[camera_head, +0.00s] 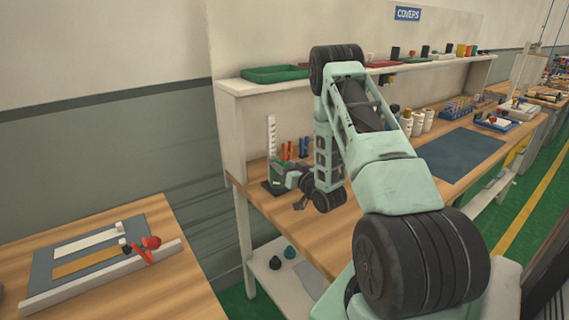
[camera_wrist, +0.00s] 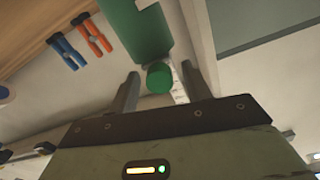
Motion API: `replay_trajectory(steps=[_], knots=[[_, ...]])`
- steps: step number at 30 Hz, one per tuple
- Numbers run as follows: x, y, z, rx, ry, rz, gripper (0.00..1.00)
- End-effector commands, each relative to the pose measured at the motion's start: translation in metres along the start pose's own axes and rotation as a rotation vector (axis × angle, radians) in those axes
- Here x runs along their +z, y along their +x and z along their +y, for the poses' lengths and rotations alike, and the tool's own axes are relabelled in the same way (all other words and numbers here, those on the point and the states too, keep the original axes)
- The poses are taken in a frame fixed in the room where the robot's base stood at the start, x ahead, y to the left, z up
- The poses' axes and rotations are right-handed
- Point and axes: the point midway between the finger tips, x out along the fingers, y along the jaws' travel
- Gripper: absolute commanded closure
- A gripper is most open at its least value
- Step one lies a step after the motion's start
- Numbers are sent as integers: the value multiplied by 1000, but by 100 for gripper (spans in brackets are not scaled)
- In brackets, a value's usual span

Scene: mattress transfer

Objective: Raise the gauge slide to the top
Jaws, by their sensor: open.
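The gauge stands on the wooden bench, with a white upright scale (camera_head: 271,133) and a dark green base (camera_head: 268,187). My gripper (camera_head: 279,172) is at the gauge, in front of its lower part, and hides some of it. My open gripper (camera_wrist: 161,84) has one finger on each side of the knob.
Orange and blue pliers (camera_head: 288,150) hang just right of the gauge; they also show in the wrist view (camera_wrist: 94,38). A shelf (camera_head: 240,87) with a green tray (camera_head: 274,74) runs above. White bottles (camera_head: 418,122) and a dark mat (camera_head: 462,152) lie farther right.

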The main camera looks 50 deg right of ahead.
Motion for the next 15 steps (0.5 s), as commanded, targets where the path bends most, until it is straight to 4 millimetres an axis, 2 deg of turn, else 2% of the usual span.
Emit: replay_trajectory(steps=[4, 11, 12, 15], knots=[[0, 7, 0, 1, 0, 0, 51], [0, 7, 0, 1, 0, 0, 51], [0, 7, 0, 1, 0, 0, 54], [0, 7, 0, 1, 0, 0, 82]])
